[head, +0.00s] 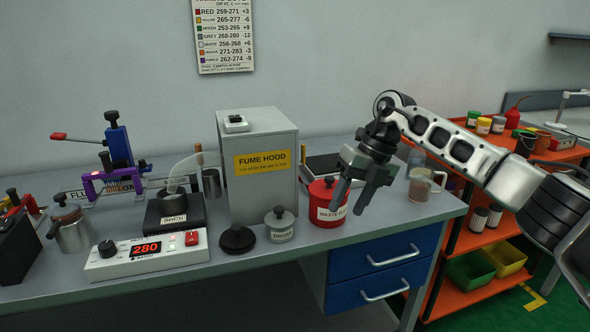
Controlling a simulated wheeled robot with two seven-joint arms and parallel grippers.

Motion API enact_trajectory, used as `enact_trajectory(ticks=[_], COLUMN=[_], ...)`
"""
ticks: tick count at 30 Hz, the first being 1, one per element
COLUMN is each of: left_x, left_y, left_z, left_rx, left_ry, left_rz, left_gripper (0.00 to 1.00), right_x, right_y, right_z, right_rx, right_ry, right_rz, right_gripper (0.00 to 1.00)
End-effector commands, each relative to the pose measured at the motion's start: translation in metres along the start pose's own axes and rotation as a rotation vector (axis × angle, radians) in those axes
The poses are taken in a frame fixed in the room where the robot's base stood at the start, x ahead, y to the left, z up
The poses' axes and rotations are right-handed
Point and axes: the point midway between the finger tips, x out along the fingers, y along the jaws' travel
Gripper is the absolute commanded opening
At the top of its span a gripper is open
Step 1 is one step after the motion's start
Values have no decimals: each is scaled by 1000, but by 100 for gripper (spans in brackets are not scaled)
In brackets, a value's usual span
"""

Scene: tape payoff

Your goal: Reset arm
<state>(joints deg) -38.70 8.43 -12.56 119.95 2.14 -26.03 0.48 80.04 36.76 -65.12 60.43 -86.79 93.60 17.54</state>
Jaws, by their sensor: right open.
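My right arm comes in from the right edge, raised over the right end of the bench. Its gripper (354,198) points down and to the left, with its two fingers apart and nothing between them. The fingers are in front of the red waste can (322,206) and hide part of its label and right side. I cannot tell whether they touch it. My left gripper is not in view.
The grey fume hood (258,185) stands left of the can, with a small lidded pot (280,224) between. A controller reading 280 (147,254) lies front left. An orange shelf cart (480,235) stands beyond the bench.

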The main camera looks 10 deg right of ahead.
Motion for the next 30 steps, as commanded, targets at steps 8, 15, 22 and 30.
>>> enact_trajectory(ticks=[8,15,22,30], left_x=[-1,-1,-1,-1], left_y=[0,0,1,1], left_z=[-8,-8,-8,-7], left_rx=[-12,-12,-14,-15], left_ry=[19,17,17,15], left_rz=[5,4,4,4], left_gripper=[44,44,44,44], right_x=[73,144,144,194], right_y=[63,194,215,113], right_z=[-14,-66,-87,-132], right_rx=[-69,85,664,1673], right_ry=[12,-37,-146,-271], right_rz=[273,979,1504,1633], right_gripper=[45,45,45,45])
